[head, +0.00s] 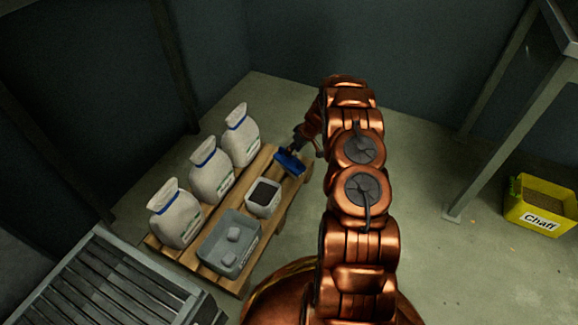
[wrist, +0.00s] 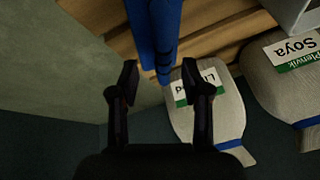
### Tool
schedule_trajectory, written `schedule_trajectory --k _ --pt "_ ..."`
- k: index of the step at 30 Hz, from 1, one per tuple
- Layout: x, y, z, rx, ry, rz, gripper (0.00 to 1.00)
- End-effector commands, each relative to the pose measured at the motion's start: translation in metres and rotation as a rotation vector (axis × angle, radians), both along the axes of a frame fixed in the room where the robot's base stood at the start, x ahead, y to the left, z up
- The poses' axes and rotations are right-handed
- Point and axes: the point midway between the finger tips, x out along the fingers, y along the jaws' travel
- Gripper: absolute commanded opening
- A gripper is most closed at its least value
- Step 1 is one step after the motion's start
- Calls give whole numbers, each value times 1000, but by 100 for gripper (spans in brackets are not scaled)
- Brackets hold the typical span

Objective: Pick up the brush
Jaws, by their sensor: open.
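The blue brush (head: 289,163) lies at the far right end of the wooden pallet (head: 233,283) in the head view. In the wrist view the brush (wrist: 163,30) runs down from the top edge, and its narrow dark-banded end reaches between my fingertips in the picture. My gripper (wrist: 160,82) is open, with one finger on each side of that end; I see no contact. In the head view my gripper (head: 298,138) is just above the brush and partly hidden by my arm. The depth gap between them is hard to tell.
Several white sacks (head: 211,172) stand along the pallet's left side. A small bin with dark contents (head: 263,197) and a grey crate (head: 229,243) share the pallet. A slatted metal frame (head: 120,285) is lower left. A yellow Chaff bin (head: 541,205) stands right on open floor.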

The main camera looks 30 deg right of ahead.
Motion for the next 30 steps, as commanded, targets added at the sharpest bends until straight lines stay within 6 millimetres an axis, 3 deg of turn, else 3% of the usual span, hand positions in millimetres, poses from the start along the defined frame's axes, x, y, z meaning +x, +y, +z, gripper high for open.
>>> schedule_trajectory --k 3,8,30 --pt "3 9 -20 2 1 1 48" --pt "10 13 -34 2 2 2 48" --pt "11 14 -38 2 1 1 46"
